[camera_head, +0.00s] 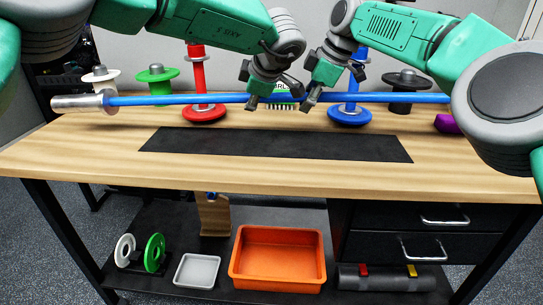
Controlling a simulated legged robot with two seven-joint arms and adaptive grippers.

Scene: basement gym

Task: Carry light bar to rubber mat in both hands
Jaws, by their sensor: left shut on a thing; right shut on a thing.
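The light bar (180,99) is a long blue rod with a silver sleeve at its left end. It spans the view nearly level, and its right end is hidden behind my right arm. My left gripper (251,103) is shut on the bar near its middle. My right gripper (307,108) is shut on the bar a little to the right of it. The black rubber mat (270,146) lies flat and empty on the wooden table, below and in front of the bar in the picture.
On the wooden table (80,145), a red stand (203,113), a blue stand (349,117), a green spool (157,75), a white spool (100,76) and a black spool (405,80) stand behind the mat. A purple block (446,124) is at right. An orange tray (277,285) sits below.

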